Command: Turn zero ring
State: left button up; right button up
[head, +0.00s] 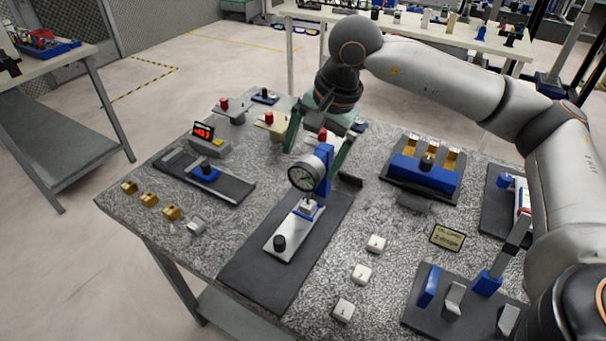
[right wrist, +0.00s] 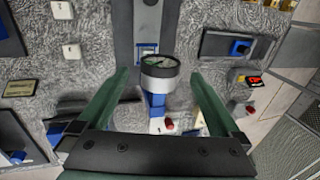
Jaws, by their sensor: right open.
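In the right wrist view, the gauge ring (right wrist: 158,78) shows between the fingertips, with a gap on each side. My right gripper (head: 313,162) is open, with green fingers pointing down behind and to either side of the gauge. It also shows in the right wrist view (right wrist: 160,75). Whether the fingertips are level with the ring is hard to tell. My left gripper is not in view.
A red digital readout (head: 204,132) and a blue slider fixture (head: 206,172) stand to the left. A blue block fixture (head: 425,174) stands to the right. White blocks (head: 361,274) and brass blocks (head: 150,199) lie on the speckled table. A red-knobbed stand is close behind the gauge.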

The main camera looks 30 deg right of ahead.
aim_at(302, 166)
jog(key=x, duration=0.6)
jog(key=shift+w+f, duration=0.1)
jog(key=shift+f, duration=0.15)
jog(key=c, duration=1.2)
jog(key=shift+a+r+g+h+p, duration=0.15)
jog(key=shift+g+h+p, duration=0.25)
jog(key=shift+g+p, duration=0.45)
jog(key=shift+c, duration=0.2)
jog(key=shift+w+g+h+p, duration=0.1)
jog(key=shift+g+h+p, duration=0.45)
jog(key=shift+g, duration=0.2)
jog(key=o, duration=1.2)
jog(key=shift+o, duration=0.2)
